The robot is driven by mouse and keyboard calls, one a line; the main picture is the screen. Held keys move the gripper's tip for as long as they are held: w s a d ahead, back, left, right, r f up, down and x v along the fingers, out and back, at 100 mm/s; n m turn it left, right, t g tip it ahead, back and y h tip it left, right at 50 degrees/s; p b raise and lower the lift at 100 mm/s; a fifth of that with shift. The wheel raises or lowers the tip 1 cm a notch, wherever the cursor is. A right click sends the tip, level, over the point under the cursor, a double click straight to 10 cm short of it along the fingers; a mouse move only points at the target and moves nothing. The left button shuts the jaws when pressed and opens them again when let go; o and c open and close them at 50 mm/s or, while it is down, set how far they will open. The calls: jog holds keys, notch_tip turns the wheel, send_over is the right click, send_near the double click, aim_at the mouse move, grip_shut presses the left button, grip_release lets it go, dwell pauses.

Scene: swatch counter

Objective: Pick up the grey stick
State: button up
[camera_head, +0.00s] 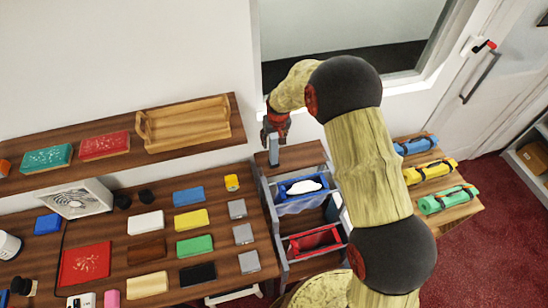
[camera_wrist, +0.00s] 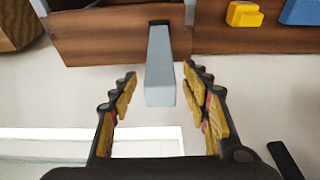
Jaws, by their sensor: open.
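The grey stick (camera_head: 273,153) stands upright on the wooden top of the grey-sided drawer unit, near its back left corner. In the wrist view the stick (camera_wrist: 160,65) is a pale blue-grey bar lying between my two fingers, with a visible gap on each side. My gripper (camera_head: 274,131) is at the upper end of the stick in the head view. In the wrist view my gripper (camera_wrist: 160,80) is open, its dark and yellow fingers apart. Neither finger visibly touches the stick. The fingers' far sides are hidden in the head view.
The drawer unit (camera_head: 263,195) has open drawers holding a blue box (camera_head: 289,190) and a red box (camera_head: 300,248). A counter with coloured swatches is at left. A wooden tray (camera_head: 185,139) sits on the shelf. Rolled bundles (camera_head: 430,171) lie at right. The wall is close behind.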

jog(key=shift+x, duration=1.6)
jog(key=shift+c, duration=1.1)
grip_shut()
jog(key=shift+w+r, duration=0.1)
